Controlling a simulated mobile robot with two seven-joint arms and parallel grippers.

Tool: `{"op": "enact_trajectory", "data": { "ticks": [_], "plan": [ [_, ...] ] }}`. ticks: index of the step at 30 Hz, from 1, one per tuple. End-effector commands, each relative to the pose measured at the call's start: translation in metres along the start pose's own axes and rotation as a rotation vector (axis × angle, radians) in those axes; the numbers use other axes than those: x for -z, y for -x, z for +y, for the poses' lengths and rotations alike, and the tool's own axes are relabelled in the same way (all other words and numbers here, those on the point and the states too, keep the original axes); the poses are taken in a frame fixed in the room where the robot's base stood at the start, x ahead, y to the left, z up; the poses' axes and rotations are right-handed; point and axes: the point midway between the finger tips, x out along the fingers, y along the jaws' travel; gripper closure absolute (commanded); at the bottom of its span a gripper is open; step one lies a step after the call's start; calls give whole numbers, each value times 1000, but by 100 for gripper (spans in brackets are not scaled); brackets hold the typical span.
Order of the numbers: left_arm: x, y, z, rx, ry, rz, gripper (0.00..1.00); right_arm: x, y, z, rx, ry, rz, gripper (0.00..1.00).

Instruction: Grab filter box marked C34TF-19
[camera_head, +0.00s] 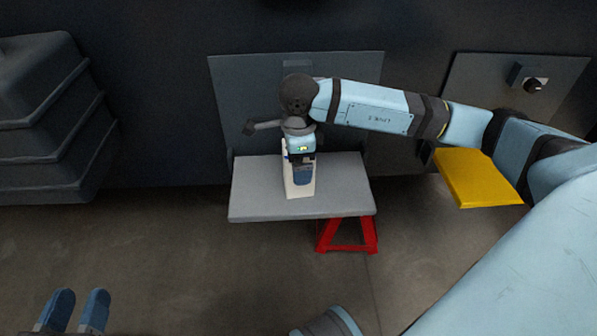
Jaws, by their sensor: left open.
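A white filter box (292,187) stands upright on a grey platform (343,193) near the middle of the head view. Any marking on it is too small to read. My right gripper (302,178) points down at the box, with a blue finger in front of its near side. Its other finger is hidden, so I cannot tell whether it is shut on the box. My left gripper (79,298) is at the bottom left, open and empty, its two blue fingers apart and well away from the box.
A red stand (347,236) is under the platform's right side. A dark ribbed casing (40,120) is at the left. A dark wall with panels (245,100) rises behind. Floor in front looks clear.

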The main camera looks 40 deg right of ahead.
Motion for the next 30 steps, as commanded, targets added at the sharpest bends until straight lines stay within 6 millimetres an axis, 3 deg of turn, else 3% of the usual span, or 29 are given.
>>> {"op": "enact_trajectory", "data": {
  "ticks": [4,13,23,30],
  "plan": [
    [2,0,0,-2,-5,3,57,0,2,0,1,0,0,3],
    [0,1,1,-1,4,-2,57,0,2,0,2,0,-2,70],
    [0,2,2,-1,17,-11,57,0,9,0,2,0,-2,70],
    [12,2,6,-5,84,-30,57,0,46,-1,4,1,-3,70]
  ]
}}
